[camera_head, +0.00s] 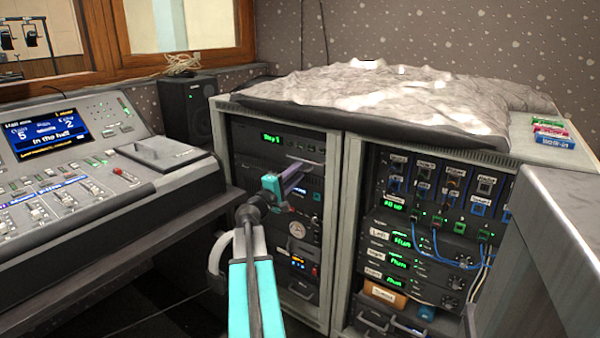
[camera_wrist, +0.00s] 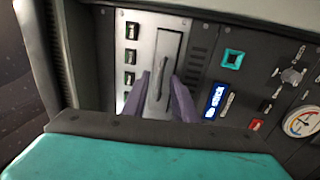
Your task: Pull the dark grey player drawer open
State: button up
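My gripper (camera_head: 291,178) has purple fingers and is at the upper part of the left equipment rack (camera_head: 336,180). In the wrist view the fingers (camera_wrist: 166,92) stand apart, one on each side of a slim grey bar handle (camera_wrist: 165,72). The handle is on a pale grey front panel (camera_wrist: 143,45). I see no clear contact between fingers and handle. In the head view part of the handle (camera_head: 300,161) shows just beyond the fingertips. I cannot tell for certain that this panel is the dark grey player drawer; its lower part is hidden by my gripper.
A lighting console (camera_head: 60,165) stands at the left. A right rack (camera_head: 350,225) holds green-lit units and blue cables. A crumpled grey cover (camera_head: 370,90) lies on top. A grey surface (camera_head: 560,250) blocks the near right. A black speaker (camera_head: 187,105) stands behind the console.

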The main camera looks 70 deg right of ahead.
jog(key=shift+s+d+r, duration=0.1)
jog(key=shift+d, duration=0.3)
grip_shut()
dwell(1.3)
